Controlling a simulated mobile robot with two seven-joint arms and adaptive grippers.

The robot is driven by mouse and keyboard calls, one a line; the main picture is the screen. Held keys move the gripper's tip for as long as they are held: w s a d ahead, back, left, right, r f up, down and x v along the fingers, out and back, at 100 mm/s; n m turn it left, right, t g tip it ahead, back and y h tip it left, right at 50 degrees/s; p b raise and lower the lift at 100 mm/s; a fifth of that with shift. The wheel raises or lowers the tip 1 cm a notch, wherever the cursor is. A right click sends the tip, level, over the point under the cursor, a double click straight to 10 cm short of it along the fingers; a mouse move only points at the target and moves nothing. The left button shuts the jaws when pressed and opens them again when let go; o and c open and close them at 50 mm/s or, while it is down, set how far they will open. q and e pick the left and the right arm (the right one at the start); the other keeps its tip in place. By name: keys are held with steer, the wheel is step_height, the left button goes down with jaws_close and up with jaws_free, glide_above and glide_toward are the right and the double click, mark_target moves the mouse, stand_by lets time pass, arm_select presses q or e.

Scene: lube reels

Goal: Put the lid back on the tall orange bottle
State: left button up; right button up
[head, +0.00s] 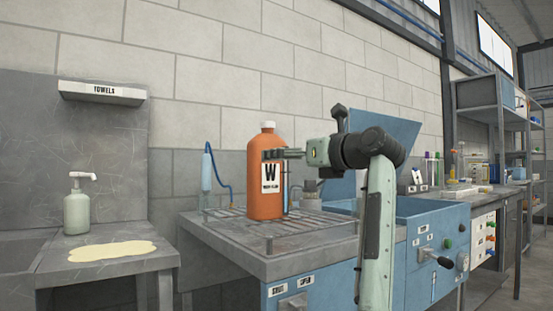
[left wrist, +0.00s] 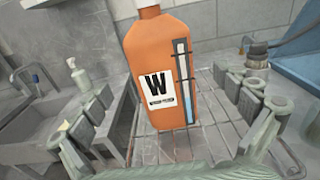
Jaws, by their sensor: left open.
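The tall orange bottle (head: 265,204) stands upright on the slatted grating of the workbench, its W label facing me. It also fills the middle of the left wrist view (left wrist: 158,52). A white piece (head: 267,127) tops it; I cannot tell whether this is the lid or a bare neck. No separate lid can be made out. My left gripper (head: 283,154) is at the height of the bottle's upper body, overlapping its right side in the head view. In the left wrist view its fingers (left wrist: 158,112) are spread, with the bottle beyond and between them. My right gripper is not seen.
The blue sink basin (head: 420,208) lies right of the bottle. A grey fitting (head: 308,190) stands near its edge. A blue handle with a hose (head: 207,170) hangs behind left. A soap dispenser (head: 77,210) and a pale yellow puddle (head: 112,251) are on the left counter.

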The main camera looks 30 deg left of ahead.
arm_select(q)
steer(key=shift+v, duration=1.6)
